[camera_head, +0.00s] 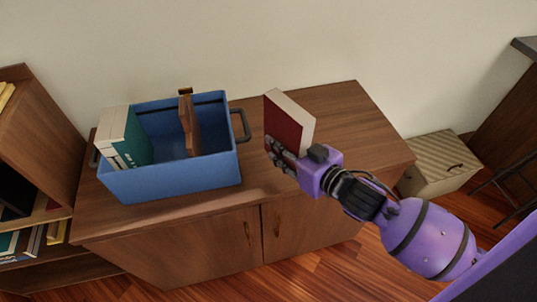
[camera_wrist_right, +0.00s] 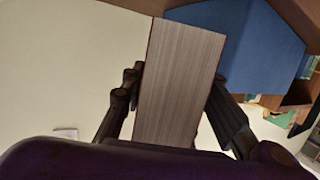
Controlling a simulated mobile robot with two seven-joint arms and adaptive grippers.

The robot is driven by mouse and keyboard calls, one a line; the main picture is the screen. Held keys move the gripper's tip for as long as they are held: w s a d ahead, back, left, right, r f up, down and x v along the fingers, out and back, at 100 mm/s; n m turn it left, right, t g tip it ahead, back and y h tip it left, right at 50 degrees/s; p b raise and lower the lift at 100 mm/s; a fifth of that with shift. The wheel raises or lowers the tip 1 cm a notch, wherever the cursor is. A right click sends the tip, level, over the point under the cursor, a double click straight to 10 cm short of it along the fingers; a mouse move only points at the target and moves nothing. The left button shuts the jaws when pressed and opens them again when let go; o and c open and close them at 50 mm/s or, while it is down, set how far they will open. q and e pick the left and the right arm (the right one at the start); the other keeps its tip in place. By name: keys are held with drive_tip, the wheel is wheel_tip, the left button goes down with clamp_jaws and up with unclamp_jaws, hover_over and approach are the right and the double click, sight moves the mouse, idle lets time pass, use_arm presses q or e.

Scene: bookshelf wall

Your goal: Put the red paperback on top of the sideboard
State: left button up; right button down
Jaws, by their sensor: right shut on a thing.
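The red paperback (camera_head: 288,122) is held upright in my right gripper (camera_head: 283,158), over the sideboard top to the right of the blue bin. The right wrist view shows its pale page edge (camera_wrist_right: 180,80) between the two fingers (camera_wrist_right: 172,108). I cannot tell whether the book's lower edge touches the top. The wooden sideboard (camera_head: 345,115) stands against the wall, and its top is bare to the right of the book. My left gripper is not in view.
A blue bin (camera_head: 185,183) with dark handles stands on the sideboard's left part. It holds teal-and-white books (camera_head: 124,138) and a brown wooden item (camera_head: 189,125). A bookshelf (camera_head: 40,130) is at the left. A striped box (camera_head: 438,165) sits on the floor at the right.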

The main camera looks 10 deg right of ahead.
drive_tip(key=w+f, duration=0.1)
drive_tip(key=f, duration=0.1)
drive_tip(key=w+a+f, duration=0.1)
drive_tip(key=w+f, duration=0.1)
drive_tip(key=w+a+f, duration=0.1)
drive_tip(key=f, duration=0.1)
drive_tip(key=shift+w+a+b, duration=0.15)
drive_tip(key=shift+w+b, duration=0.2)
drive_tip(key=shift+f, duration=1.35)
drive_tip(key=shift+f, duration=0.2)
drive_tip(key=c, duration=1.4)
unclamp_jaws()
drive_tip(key=shift+s+f, duration=0.1)
